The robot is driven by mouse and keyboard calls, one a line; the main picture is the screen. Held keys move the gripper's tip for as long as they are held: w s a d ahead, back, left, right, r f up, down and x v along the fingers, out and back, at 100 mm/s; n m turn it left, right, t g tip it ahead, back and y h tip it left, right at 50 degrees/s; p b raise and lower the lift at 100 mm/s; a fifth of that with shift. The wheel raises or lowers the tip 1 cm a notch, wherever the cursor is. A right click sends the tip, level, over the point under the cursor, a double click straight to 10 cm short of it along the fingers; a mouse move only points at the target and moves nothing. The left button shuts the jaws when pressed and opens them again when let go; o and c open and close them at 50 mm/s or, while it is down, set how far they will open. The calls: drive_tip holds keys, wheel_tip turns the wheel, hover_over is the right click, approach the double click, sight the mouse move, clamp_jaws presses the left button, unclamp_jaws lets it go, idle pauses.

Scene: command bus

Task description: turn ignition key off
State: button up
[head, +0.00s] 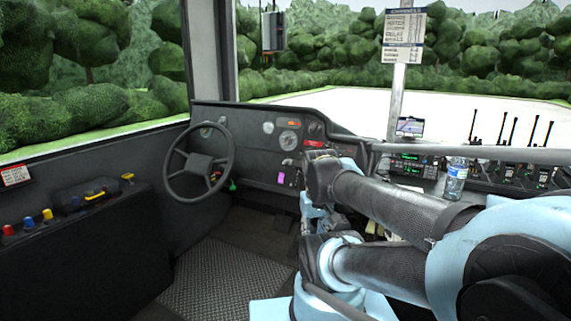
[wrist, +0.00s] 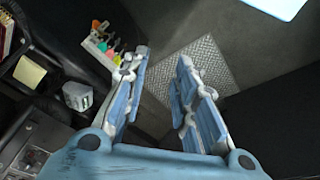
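I cannot make out the ignition key for certain. The dashboard (head: 255,150) stands beyond the steering wheel (head: 200,160) in the head view, with a small purple tag (head: 281,178) and small controls on its lower right face. My arm hides the part of the dashboard just right of these. My gripper (wrist: 162,62) is open in the wrist view, with nothing between its two blue fingers. It points down toward the floor and touches nothing that I can see. In the head view it is mostly hidden among my arm links.
A water bottle (head: 456,179) and several handheld radios stand on the right console. A side console (head: 85,240) with coloured knobs is at the left. In the wrist view, a holder with bright-coloured items (wrist: 103,40) is left of my fingers. The ribbed floor mat (head: 228,275) is clear.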

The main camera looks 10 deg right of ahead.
drive_tip(key=w+d+r+n+t+h, duration=0.1)
drive_tip(key=w+r+n+h, duration=0.2)
drive_tip(key=w, duration=0.5)
drive_tip(key=w+r+n+t+h, duration=0.15)
drive_tip(key=w+n, duration=0.25)
drive_tip(key=w, duration=0.4)
drive_tip(key=w+d+r+n+t+h, duration=0.15)
drive_tip(key=w+r+n, duration=0.25)
drive_tip(key=w, duration=0.4)
drive_tip(key=n+t+h, duration=0.2)
drive_tip(key=n+t, duration=0.3)
drive_tip(key=n, duration=0.5)
approach(285, 161)
drive_tip(key=x, duration=1.1)
